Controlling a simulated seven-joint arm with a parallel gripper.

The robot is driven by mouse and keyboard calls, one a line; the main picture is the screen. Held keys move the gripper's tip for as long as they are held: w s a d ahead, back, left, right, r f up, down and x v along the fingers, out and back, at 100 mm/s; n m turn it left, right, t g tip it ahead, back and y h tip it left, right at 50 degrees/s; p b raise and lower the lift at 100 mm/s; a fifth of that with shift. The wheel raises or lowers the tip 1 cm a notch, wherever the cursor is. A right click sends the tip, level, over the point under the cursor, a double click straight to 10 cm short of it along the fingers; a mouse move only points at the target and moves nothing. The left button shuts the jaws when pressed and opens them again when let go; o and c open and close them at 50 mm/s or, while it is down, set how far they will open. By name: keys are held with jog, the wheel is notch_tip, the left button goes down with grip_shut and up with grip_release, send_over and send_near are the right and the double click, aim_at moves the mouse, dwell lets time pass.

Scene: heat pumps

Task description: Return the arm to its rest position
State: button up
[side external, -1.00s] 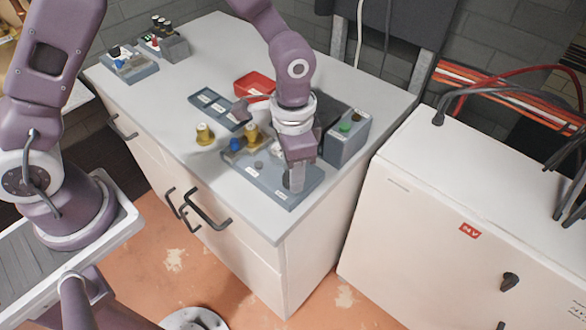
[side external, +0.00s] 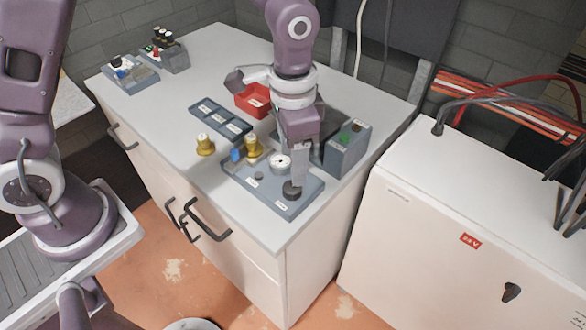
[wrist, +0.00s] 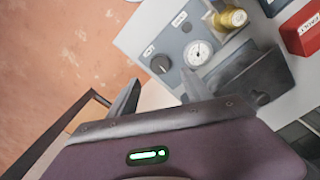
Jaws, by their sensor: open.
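My gripper (side external: 299,165) is above the blue-grey panel (side external: 253,192) on the cabinet top, pointing down and empty. In the side view its fingertips overlap the dark round knob (side external: 291,190); the exact gap is hard to judge. In the wrist view my open gripper (wrist: 158,92) has its two fingers apart with nothing between them. The knob (wrist: 160,64) and white round gauge (wrist: 198,53) lie beyond the fingertips there. The gauge (side external: 279,161) is partly beside my gripper in the side view.
Brass valve parts (side external: 254,146), a blue part (side external: 237,155), a grey button box (side external: 347,149), a red tray (side external: 251,99) and a dark blue tray (side external: 220,121) surround the panel. A white cabinet (side external: 450,220) stands right. The counter's left middle is clear.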

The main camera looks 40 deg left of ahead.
jog(key=shift+r, duration=0.1)
jog(key=s+a+r+n+t, duration=0.1)
jog(key=s+a+r, duration=0.15)
jog(key=r, duration=0.25)
jog(key=s+a+r+n+t, duration=0.1)
jog(key=a+r, duration=0.2)
jog(key=r, duration=0.1)
jog(key=s+a+r+n+t, duration=0.1)
jog(key=s+a+r+n, duration=0.1)
jog(key=s, duration=0.5)
jog(key=s+a+r+n+t, duration=0.2)
jog(key=s+a+r, duration=0.2)
jog(key=s, duration=0.3)
jog(key=shift+s+a+n+t, duration=0.3)
jog(key=shift+a, duration=0.2)
jog(key=shift+r, duration=0.15)
